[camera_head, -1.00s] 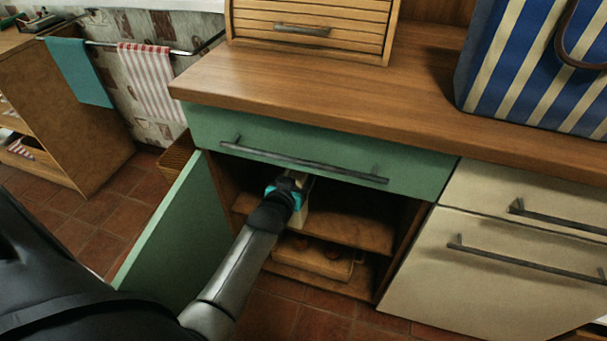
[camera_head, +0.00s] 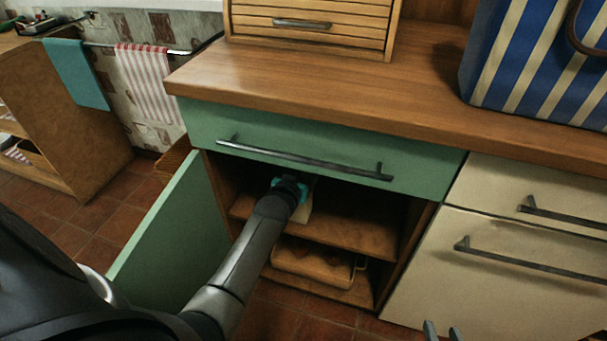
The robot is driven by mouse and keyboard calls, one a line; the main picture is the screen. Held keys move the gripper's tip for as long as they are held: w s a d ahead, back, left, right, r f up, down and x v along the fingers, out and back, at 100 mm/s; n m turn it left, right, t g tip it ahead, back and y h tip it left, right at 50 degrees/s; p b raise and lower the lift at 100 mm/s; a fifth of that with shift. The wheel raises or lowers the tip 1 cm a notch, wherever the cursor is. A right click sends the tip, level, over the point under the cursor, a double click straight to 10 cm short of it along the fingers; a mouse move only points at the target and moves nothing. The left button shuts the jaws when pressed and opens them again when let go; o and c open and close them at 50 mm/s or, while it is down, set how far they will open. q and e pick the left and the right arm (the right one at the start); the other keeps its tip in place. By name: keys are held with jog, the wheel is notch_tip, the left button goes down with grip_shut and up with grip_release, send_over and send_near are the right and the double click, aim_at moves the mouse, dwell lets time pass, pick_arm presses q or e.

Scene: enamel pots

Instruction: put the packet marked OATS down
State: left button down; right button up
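A pale packet (camera_head: 304,212) shows just beyond and below my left gripper, inside the open cabinet at its upper shelf. Most of it is hidden by my wrist, and I can read no marking on it. My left gripper (camera_head: 291,188) reaches into the cabinet under the green drawer. Its fingers are hidden, so I cannot see whether they grip the packet or whether the packet rests on the shelf (camera_head: 360,236). My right gripper (camera_head: 442,332) shows only its two fingertips at the bottom edge, apart with nothing between them.
The green cabinet door (camera_head: 175,240) stands open on the left. A green drawer front with a bar handle (camera_head: 305,160) is close above my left wrist. A wooden box (camera_head: 312,263) sits on the lower level. The upper shelf looks clear to the right.

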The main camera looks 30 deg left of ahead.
jog(key=shift+a, duration=0.15)
pick_arm(q)
grip_release()
jog(key=shift+f, duration=0.2)
pick_arm(e)
jog(key=shift+a+r, duration=0.1)
pick_arm(q)
jog(key=shift+r, duration=0.1)
